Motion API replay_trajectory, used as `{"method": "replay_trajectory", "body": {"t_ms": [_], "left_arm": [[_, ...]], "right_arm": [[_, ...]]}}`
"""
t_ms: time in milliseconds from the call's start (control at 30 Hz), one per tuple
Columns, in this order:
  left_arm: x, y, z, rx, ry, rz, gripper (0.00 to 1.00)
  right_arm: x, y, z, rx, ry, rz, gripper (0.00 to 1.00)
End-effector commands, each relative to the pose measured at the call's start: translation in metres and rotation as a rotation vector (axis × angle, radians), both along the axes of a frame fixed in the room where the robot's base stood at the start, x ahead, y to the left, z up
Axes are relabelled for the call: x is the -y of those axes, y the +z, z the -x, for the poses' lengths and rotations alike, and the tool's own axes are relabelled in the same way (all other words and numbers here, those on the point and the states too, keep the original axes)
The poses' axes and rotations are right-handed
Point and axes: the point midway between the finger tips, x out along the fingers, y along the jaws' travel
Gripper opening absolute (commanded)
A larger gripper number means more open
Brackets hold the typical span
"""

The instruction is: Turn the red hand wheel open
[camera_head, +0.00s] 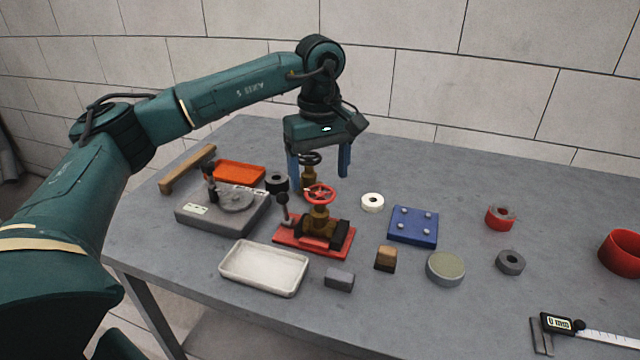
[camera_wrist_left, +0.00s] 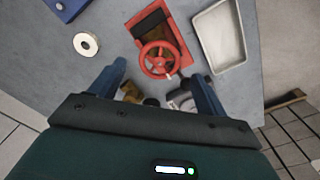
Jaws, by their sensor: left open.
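The red hand wheel (camera_head: 319,194) sits on a brass valve (camera_head: 320,218) mounted on a red base plate (camera_head: 290,238) in the middle of the table. The wheel also shows from above in the left wrist view (camera_wrist_left: 159,60). My left gripper (camera_head: 318,173) points down, open and empty, behind the red wheel. Its blue fingers are wide apart. In the left wrist view, the gripper (camera_wrist_left: 160,72) has the red wheel just ahead of its fingertips. A second valve with a black hand wheel (camera_head: 310,158) stands between or near the fingers. My right gripper is not in view.
A grey device (camera_head: 222,222), an orange tray (camera_head: 239,172) and a wooden bar (camera_head: 187,169) lie left. A white tray (camera_head: 264,283) lies in front. A white ring (camera_head: 372,202) and blue plate (camera_head: 413,238) lie right, with several small parts beyond.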

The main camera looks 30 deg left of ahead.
Motion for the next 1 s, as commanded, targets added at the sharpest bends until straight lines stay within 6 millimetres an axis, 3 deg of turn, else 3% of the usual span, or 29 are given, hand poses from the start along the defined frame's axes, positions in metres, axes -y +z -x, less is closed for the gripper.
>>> {"method": "replay_trajectory", "body": {"t_ms": [200,567,1000], "left_arm": [[0.000,-0.025,0.000,0.000,0.000,0.000,0.75],[0.000,-0.029,0.000,0.000,0.000,0.000,0.75],[0.000,-0.029,0.000,0.000,0.000,0.000,0.39]], "right_arm": [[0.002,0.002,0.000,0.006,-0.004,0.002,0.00],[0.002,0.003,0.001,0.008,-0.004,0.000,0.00],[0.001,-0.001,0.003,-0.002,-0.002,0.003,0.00]]}}
